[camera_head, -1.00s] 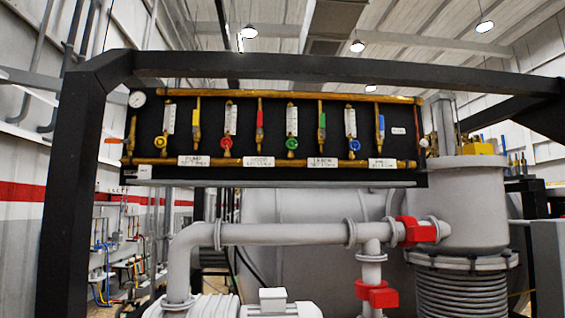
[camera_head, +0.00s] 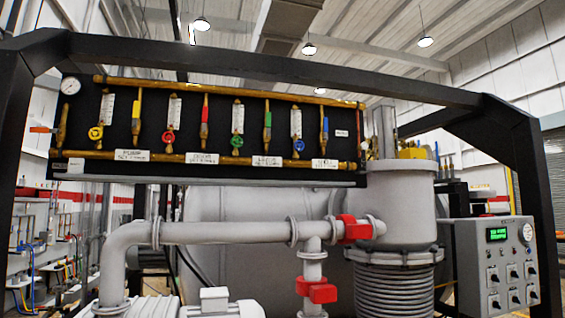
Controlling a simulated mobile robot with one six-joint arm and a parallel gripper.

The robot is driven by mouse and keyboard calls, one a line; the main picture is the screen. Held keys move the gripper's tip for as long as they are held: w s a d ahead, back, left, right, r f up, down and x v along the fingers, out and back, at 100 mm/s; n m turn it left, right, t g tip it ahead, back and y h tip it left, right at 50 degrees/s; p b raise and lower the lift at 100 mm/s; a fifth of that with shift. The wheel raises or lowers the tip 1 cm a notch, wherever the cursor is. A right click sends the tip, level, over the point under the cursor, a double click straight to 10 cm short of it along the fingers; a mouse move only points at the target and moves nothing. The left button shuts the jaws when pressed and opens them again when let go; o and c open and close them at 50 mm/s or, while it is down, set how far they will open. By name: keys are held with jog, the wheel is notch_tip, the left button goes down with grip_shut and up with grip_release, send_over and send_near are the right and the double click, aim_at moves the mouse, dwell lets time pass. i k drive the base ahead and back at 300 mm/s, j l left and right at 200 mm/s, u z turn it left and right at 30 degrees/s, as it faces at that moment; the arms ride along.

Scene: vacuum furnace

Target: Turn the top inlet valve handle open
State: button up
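The black gas panel (camera_head: 150,97) hangs on the furnace frame, with a brass pipe (camera_head: 220,90) along its top. Upright lever handles sit on it: yellow (camera_head: 138,103), red (camera_head: 204,114), green (camera_head: 267,120) and blue (camera_head: 325,124). An orange handle (camera_head: 42,129) sticks out sideways at the panel's left end. A red valve part (camera_head: 354,228) is on the upper grey pipe, and another red valve part (camera_head: 318,292) is on the branch below. No readable label marks which handle is the top inlet valve. My gripper is not in view.
Round knobs in yellow (camera_head: 96,132), red (camera_head: 168,137), green (camera_head: 237,141) and blue (camera_head: 299,145) sit low on the panel. A black frame beam (camera_head: 270,67) crosses above. A control box (camera_head: 495,262) stands at right. Grey pipes (camera_head: 220,232) and a vessel (camera_head: 395,200) fill the foreground.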

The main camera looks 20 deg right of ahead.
aim_at(36, 129)
jog(key=i+j+u, duration=0.75)
jog(key=i+u, duration=0.25)
jog(key=k, duration=0.05)
